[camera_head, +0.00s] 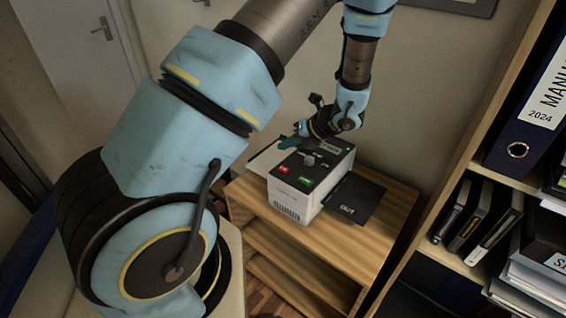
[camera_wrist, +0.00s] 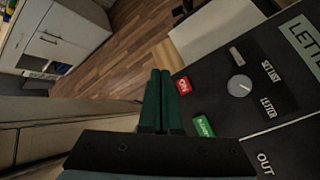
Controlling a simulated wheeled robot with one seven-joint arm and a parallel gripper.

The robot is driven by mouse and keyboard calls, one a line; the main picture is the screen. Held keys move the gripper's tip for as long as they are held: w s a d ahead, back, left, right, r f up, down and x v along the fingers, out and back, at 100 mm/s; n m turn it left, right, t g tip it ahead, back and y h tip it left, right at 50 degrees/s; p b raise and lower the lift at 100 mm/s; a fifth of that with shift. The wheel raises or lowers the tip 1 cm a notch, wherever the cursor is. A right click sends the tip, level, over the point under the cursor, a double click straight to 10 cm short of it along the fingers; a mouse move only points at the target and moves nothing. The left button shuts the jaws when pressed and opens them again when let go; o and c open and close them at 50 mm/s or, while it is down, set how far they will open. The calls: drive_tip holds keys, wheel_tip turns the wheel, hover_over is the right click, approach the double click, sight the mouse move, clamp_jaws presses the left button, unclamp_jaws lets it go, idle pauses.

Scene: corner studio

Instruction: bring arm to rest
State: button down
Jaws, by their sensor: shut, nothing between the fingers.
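My arm reaches across the head view and bends down over a wooden stand. My gripper (camera_wrist: 160,85) shows in the wrist view as two dark green fingers pressed together, with nothing between them. In the head view the gripper (camera_head: 287,143) is at the upper left edge of a white machine with a black top panel (camera_head: 297,195). The panel (camera_wrist: 225,105) in the wrist view has a grey knob, a red button and a green button. The fingers appear close beside the panel; I cannot tell whether they touch it.
The machine stands on the wooden stand (camera_head: 360,235), with a black OUT tray (camera_head: 355,198) on its right. A shelf with binders (camera_head: 525,110) and books rises at the right. A white door (camera_head: 88,45) is at the upper left. Wooden floor (camera_wrist: 125,50) shows in the wrist view.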

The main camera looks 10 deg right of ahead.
idle(0.3)
drive_tip(key=s+a+r+n+g+h, duration=0.1)
drive_tip(key=s+a+r+n, duration=0.3)
drive_tip(key=n, duration=0.7)
drive_tip(key=s+a+r+n+g+h+b, duration=0.1)
drive_tip(key=s+a+r+n+g+h, duration=0.1)
drive_tip(key=a+n, duration=0.5)
drive_tip(key=s+a+r+n+g+h+b, duration=0.1)
drive_tip(key=s+a+r+n+h, duration=0.3)
drive_tip(key=n, duration=1.2)
drive_tip(key=s+a+r, duration=0.2)
drive_tip(key=s+r, duration=0.1)
